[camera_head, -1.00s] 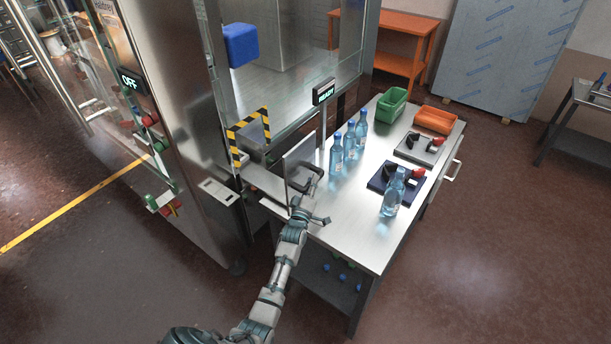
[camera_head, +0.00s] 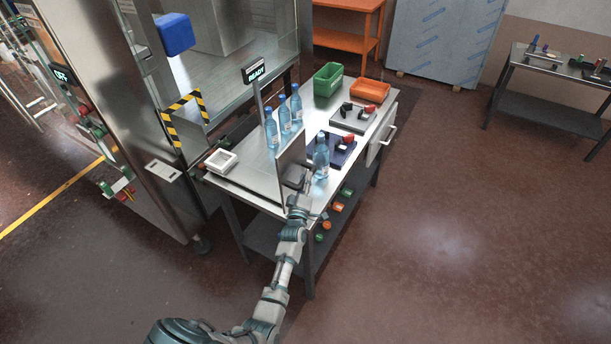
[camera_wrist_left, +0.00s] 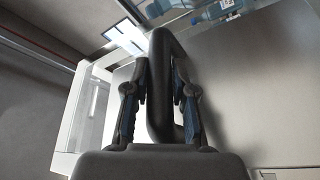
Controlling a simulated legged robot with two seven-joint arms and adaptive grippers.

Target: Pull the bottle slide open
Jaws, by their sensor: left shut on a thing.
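The bottle slide shows in the head view as an upright metal plate (camera_head: 291,164) with a dark handle on its near face, standing on the steel table away from the machine. My left gripper (camera_head: 298,190) is at that handle, which is partly hidden by it. In the left wrist view, the fingers of my left gripper (camera_wrist_left: 160,85) are closed on either side of the dark looped handle (camera_wrist_left: 159,125). A white square frame (camera_head: 221,162) lies exposed on the table's left end, between plate and machine. My right gripper is not in view.
Several blue bottles (camera_head: 271,130) stand behind the plate, and one bottle (camera_head: 321,159) stands close to its right. Green (camera_head: 328,79) and orange (camera_head: 370,91) bins sit at the table's back. A READY sign (camera_head: 254,71) rises beside the machine. The floor right of the table is clear.

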